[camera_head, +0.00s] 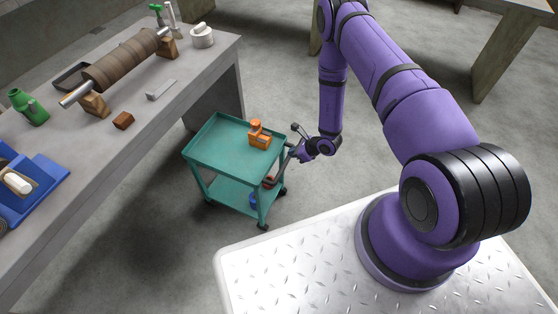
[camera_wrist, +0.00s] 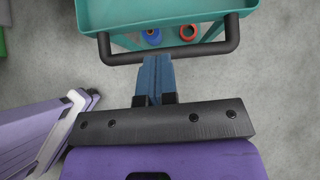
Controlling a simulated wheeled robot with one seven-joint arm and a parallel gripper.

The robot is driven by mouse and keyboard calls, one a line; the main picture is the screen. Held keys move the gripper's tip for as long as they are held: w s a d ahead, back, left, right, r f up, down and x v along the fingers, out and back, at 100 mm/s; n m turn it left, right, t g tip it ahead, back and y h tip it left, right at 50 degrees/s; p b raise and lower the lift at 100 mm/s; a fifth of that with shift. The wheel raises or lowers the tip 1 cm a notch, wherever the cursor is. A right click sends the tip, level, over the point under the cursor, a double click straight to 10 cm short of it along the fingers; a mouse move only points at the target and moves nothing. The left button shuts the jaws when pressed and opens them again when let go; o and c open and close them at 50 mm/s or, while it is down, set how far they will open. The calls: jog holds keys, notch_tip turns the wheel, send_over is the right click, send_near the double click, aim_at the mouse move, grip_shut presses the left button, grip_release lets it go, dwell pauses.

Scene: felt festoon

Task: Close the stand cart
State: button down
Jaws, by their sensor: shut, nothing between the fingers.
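The stand cart (camera_head: 225,142) is a teal two-tier cart with its upper tray above a lower shelf, standing on the floor beside the workbench. Its black handle (camera_wrist: 215,48) crosses the upper part of the wrist view, in front of the teal tray edge (camera_wrist: 150,14). My gripper (camera_head: 296,153) is at the cart's right side, by the handle. In the wrist view my blue fingers (camera_wrist: 155,66) are together with nothing between them, and their tips reach the handle bar. I cannot tell whether they touch it.
An orange object (camera_head: 260,134) sits on the upper tray. Blue (camera_wrist: 151,37) and red (camera_wrist: 189,32) rounded items show below the tray. Open floor (camera_head: 300,80) lies behind the cart.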

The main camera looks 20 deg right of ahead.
aim_at(274, 161)
jog(key=x, duration=0.7)
jog(key=s+f+x, duration=0.1)
jog(key=x, duration=0.2)
jog(key=shift+w+d+f, duration=0.15)
jog(key=shift+d+f, duration=0.1)
